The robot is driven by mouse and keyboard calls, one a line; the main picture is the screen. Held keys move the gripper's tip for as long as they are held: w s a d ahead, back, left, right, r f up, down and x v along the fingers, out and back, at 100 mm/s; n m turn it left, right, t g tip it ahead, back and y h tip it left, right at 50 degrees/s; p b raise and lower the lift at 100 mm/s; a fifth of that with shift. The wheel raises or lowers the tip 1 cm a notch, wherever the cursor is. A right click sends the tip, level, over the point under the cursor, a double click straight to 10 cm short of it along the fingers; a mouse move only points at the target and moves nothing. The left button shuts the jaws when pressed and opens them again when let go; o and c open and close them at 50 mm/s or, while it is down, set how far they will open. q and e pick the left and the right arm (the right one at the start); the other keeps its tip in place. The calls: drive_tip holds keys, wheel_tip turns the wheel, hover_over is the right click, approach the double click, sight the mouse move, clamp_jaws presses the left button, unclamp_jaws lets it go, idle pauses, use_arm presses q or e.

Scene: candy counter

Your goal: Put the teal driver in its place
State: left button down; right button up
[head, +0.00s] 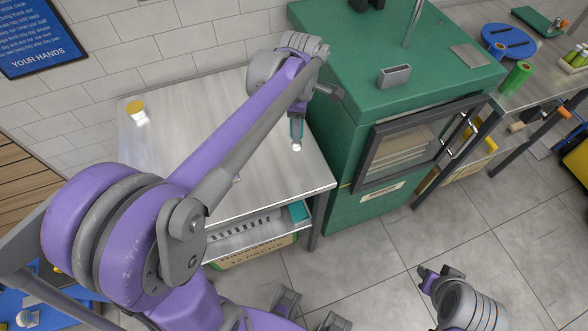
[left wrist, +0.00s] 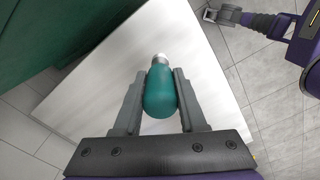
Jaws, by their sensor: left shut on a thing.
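My left gripper (head: 297,128) is over the right part of the pale counter (head: 262,187), near the green cabinet. It is shut on the teal driver (left wrist: 160,95). In the left wrist view the rounded teal handle lies between the two grey fingers, with its silver end pointing away from the gripper. In the head view only a thin strip of teal shows beside the fingers. My right gripper (head: 436,277) hangs low over the floor at the lower right, far from the driver; its jaw opening is unclear. I cannot make out the driver's place.
The green cabinet (head: 350,120) with a framed glass door stands right of the counter. A yellow-lidded jar (head: 135,107) stands at the counter's back left. A slotted grey rack (head: 245,228) and a teal item (head: 298,211) are below the counter top. My left arm hides much of the counter.

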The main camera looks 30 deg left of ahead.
sight(294, 146)
use_arm(q)
drive_tip(key=n, duration=0.1)
drive_tip(key=s+n, duration=0.1)
drive_tip(key=shift+a+r+n, duration=0.3)
drive_tip(key=shift+a+r, duration=0.05)
drive_tip(key=shift+f+b, duration=0.2)
drive_tip(key=shift+b, duration=0.1)
wheel_tip(294, 146, down, 9)
drive_tip(key=shift+w+f+b, duration=0.1)
drive_tip(key=shift+f+b, duration=0.1)
drive_tip(key=shift+b, duration=0.1)
drive_tip(key=shift+f, duration=0.2)
drive_tip(key=shift+c, duration=2.4)
unclamp_jaws()
drive_tip(key=shift+r, duration=0.1)
